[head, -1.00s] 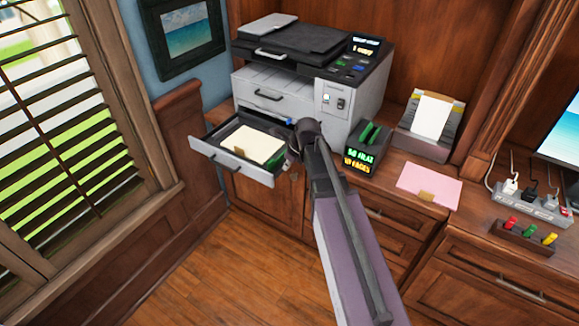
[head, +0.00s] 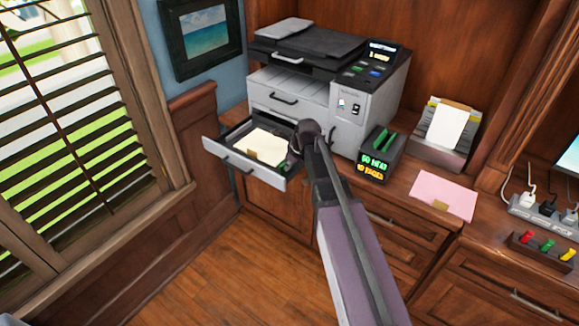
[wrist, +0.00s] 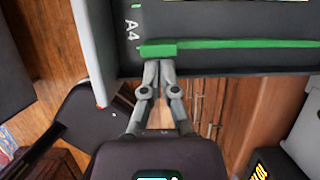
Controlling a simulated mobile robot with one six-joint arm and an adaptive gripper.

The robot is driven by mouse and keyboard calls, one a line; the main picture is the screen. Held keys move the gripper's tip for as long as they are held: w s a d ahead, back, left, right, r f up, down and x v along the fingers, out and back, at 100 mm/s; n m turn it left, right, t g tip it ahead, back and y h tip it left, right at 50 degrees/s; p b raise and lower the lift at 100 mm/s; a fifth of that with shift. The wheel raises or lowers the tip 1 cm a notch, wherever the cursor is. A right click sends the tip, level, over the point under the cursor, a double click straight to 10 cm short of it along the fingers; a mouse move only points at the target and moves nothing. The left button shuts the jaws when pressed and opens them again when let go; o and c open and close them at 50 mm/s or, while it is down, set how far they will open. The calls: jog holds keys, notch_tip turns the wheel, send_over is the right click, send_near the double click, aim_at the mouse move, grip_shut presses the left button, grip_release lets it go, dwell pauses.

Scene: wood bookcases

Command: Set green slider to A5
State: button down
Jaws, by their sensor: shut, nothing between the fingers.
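The printer's paper tray (head: 230,158) is pulled out in the head view and holds cream paper (head: 262,146). In the wrist view the green slider (wrist: 158,50) is a small block with a long thin green strip running right, on the dark tray floor. A white "A4" label (wrist: 131,30) is printed beside the block. My gripper (wrist: 158,64) is shut and empty, its fingertips at the block's near edge. I cannot tell whether they touch it. In the head view my gripper (head: 298,150) is over the tray's right side, largely hidden by my arm.
The white printer (head: 345,100) stands behind the tray. To its right are a black box with lit text (head: 378,158), a paper stand (head: 440,135) and a pink sheet (head: 443,195). A power strip (head: 540,213) lies at far right. Floor in front is clear.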

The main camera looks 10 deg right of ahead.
jog(key=shift+w+a, duration=1.2)
jog(key=shift+s+d, duration=0.1)
jog(key=shift+s+d, duration=0.3)
jog(key=shift+s, duration=0.05)
jog(key=shift+s+d, duration=1.1)
jog(key=shift+s, duration=0.1)
jog(key=shift+r+p, duration=0.6)
jog(key=shift+r, duration=0.1)
jog(key=p+v, duration=0.8)
jog(key=shift+d+r, duration=0.15)
jog(key=shift+r, duration=0.1)
jog(key=shift+s+d, duration=0.15)
jog(key=shift+s, duration=0.1)
